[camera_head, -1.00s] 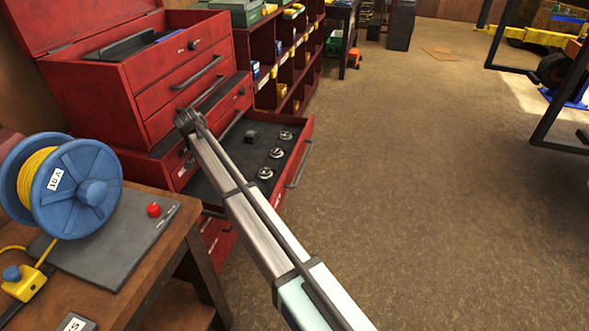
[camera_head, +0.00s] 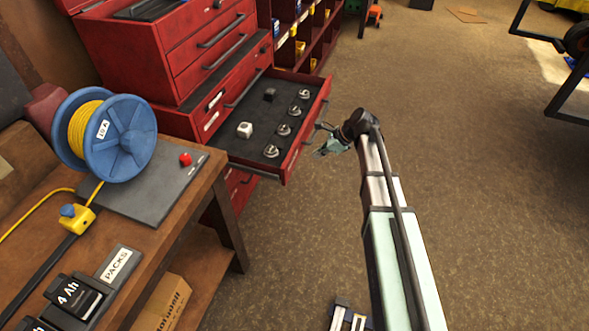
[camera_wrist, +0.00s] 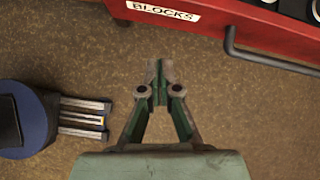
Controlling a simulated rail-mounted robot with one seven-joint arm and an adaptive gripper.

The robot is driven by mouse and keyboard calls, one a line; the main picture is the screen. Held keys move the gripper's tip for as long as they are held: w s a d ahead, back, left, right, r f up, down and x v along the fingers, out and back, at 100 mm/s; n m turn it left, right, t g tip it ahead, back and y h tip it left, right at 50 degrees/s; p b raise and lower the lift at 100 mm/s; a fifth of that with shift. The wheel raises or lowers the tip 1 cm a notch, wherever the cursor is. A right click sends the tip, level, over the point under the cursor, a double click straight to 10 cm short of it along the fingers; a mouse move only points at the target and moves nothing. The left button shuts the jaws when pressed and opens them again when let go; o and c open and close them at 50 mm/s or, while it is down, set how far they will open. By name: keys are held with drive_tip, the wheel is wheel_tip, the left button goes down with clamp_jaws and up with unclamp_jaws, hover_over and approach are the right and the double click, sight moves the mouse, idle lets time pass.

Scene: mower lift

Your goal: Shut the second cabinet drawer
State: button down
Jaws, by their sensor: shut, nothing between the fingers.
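The red tool cabinet (camera_head: 205,100) has one drawer (camera_head: 291,166) pulled well out in the head view. Its dark tray holds a white cube, a dark block and several round metal pieces. Its front and dark bar handle face right. My gripper (camera_head: 321,139) is just right of this front, off the floor. In the wrist view the fingertips (camera_wrist: 156,70) are together and empty, below the red drawer front (camera_wrist: 205,22), which has a "BLOCKS" label and a handle (camera_wrist: 235,42). A floor gap shows between the fingertips and the front. Which drawer counts as second is unclear.
A wooden bench (camera_head: 205,190) with a blue cable reel (camera_head: 120,140), a red button and battery packs stands at the left. A red shelf rack (camera_head: 300,45) is behind the cabinet. A dark frame (camera_head: 560,60) stands far right. The floor (camera_head: 450,150) between is clear.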

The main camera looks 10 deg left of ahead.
drive_tip(key=s+d+m+y, duration=0.2)
drive_tip(key=s+d+m, duration=0.1)
drive_tip(key=d, duration=0.1)
drive_tip(key=p, duration=0.2)
approach(292, 168)
wheel_tip(292, 168, down, 3)
drive_tip(key=a, duration=0.3)
drive_tip(key=shift+a+f+t+p, duration=0.3)
drive_tip(key=shift+f+p, duration=0.05)
drive_tip(key=shift+p, duration=0.05)
drive_tip(key=shift+a, duration=0.5)
drive_tip(key=shift+w, duration=0.15)
